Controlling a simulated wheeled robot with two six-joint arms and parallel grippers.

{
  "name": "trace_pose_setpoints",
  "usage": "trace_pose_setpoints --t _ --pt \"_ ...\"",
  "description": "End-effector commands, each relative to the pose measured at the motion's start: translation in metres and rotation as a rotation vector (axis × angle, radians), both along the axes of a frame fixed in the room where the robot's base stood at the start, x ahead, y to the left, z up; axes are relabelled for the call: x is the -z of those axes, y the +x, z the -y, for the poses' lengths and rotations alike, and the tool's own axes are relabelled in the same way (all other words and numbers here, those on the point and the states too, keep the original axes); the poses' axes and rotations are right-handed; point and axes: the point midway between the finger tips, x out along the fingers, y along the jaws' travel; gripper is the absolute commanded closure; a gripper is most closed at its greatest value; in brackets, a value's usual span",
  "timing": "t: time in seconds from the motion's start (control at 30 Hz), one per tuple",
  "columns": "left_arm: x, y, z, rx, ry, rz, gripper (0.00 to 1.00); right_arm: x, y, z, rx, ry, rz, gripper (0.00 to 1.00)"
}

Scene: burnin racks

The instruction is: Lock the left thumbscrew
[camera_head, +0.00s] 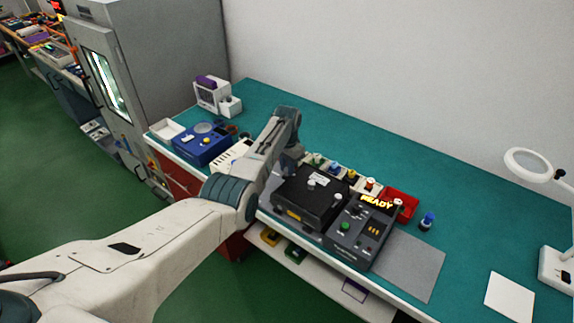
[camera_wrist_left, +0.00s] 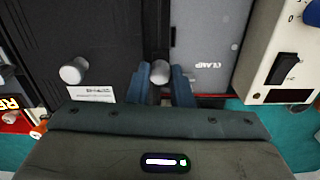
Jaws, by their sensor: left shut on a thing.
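My left gripper (camera_wrist_left: 160,78) has one blue finger on each side of a round silver knob, the left thumbscrew (camera_wrist_left: 160,71), and is shut on it. The thumbscrew is at the edge of the black fixture (camera_wrist_left: 110,40), beside a grey plate marked CLAMP (camera_wrist_left: 205,45). A second silver knob (camera_wrist_left: 74,70) stands on the black fixture, apart from the fingers. In the head view, my left gripper (camera_head: 289,163) is at the left side of the black fixture (camera_head: 305,205), and my arm hides the held thumbscrew. My right gripper is not in view.
A control box with a READY display (camera_head: 360,235) adjoins the fixture on the right. Small coloured parts and a red tray (camera_head: 408,203) lie behind. A blue device (camera_head: 203,145) is to the left. The green bench (camera_head: 470,230) is mostly clear at the right, near a magnifier lamp (camera_head: 528,163).

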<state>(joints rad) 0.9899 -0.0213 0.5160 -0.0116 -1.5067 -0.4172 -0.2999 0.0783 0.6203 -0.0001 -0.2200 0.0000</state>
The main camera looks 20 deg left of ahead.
Motion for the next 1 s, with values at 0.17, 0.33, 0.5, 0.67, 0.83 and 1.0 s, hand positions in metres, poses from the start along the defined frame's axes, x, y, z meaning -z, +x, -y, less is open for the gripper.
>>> trace_pose_setpoints --t 0.17,0.33,0.5,0.67,0.83,1.0 --pt "-0.0017 0.0007 -0.0003 0.166 0.000 0.002 1.00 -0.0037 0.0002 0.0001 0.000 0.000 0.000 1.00" --pt "-0.0017 0.0009 -0.0003 0.312 0.001 0.003 1.00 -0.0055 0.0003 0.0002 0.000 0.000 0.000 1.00" --pt "-0.0015 0.0009 -0.0003 0.433 0.000 0.002 1.00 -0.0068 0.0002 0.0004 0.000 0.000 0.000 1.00" --pt "-0.0013 0.0009 -0.0003 0.517 0.000 0.002 1.00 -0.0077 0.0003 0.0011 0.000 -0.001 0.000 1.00" --pt "-0.0013 0.0011 -0.0004 0.572 0.000 0.003 1.00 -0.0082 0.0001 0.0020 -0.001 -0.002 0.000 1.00" --pt "-0.0013 0.0012 -0.0003 0.597 0.000 0.003 1.00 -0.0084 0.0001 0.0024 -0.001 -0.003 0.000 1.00"
